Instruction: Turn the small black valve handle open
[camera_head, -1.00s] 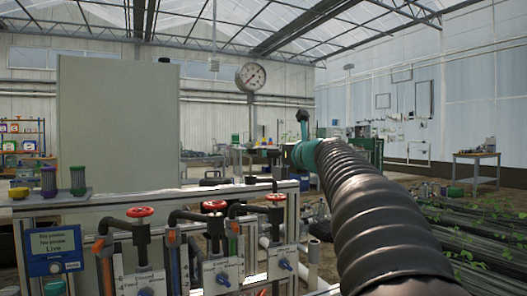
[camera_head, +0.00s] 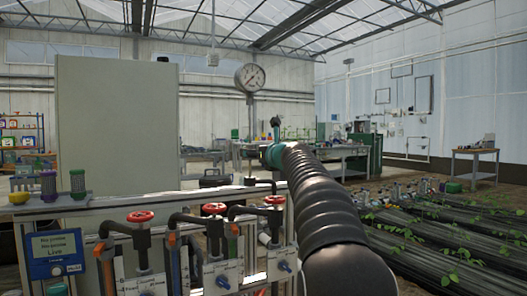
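I cannot single out a small black valve handle. The skid's front rail (camera_head: 165,199) carries black pipe fittings (camera_head: 141,236) topped by red handwheels: left (camera_head: 140,216), middle (camera_head: 214,208) and right (camera_head: 274,200). Blue knobs sit on white plates below, one at the middle (camera_head: 223,281) and one at the right (camera_head: 283,265). My arm in its black ribbed sleeve reaches in from the lower right, ending in a teal joint just beyond the rail's right end. A small dark part, seemingly my gripper (camera_head: 275,124), rises above this joint. Its fingers cannot be made out. My arm hides part of the skid's right side.
A round pressure gauge (camera_head: 250,77) stands behind the rail. A tall pale cabinet (camera_head: 117,120) is at the left, with a blue-framed display (camera_head: 57,254) in front. Black plant rows (camera_head: 430,235) lie at the right. A workbench (camera_head: 475,166) stands farther back.

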